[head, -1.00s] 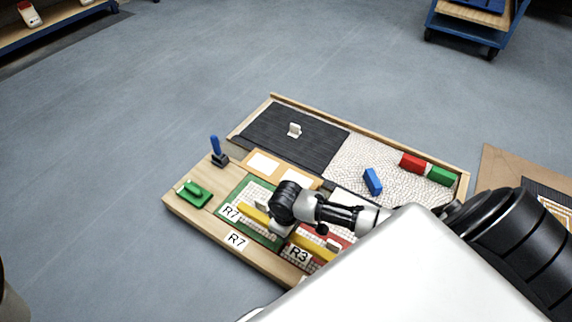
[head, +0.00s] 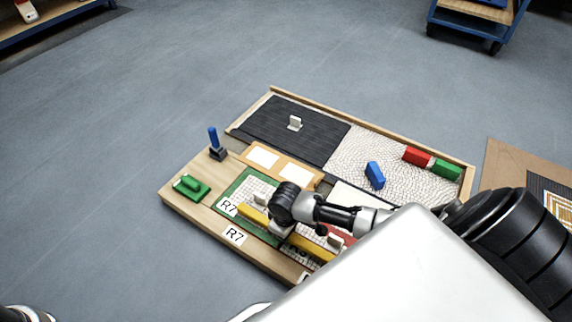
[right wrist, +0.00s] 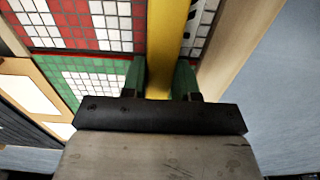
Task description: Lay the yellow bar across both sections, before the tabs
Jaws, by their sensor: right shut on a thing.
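The yellow bar (head: 313,247) lies lengthwise over the green-framed section (head: 233,191) and the red-and-white section (head: 347,233). In the right wrist view the bar (right wrist: 168,40) runs up between the fingers of my right gripper (right wrist: 161,80), which is shut on it. Whether the bar rests on the sections or hangs just above them I cannot tell. A white tab (head: 261,199) stands on the green section and another tab (head: 336,241) on the red one, both behind the bar. My right wrist hides the bar's middle. My left gripper is not clearly visible.
A green handled block (head: 189,187) and a blue-handled stamp (head: 215,145) stand at the board's left. A blue block (head: 375,175), red block (head: 416,156) and green block (head: 446,169) lie on the white textured area. A white tab (head: 295,123) stands on the dark panel.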

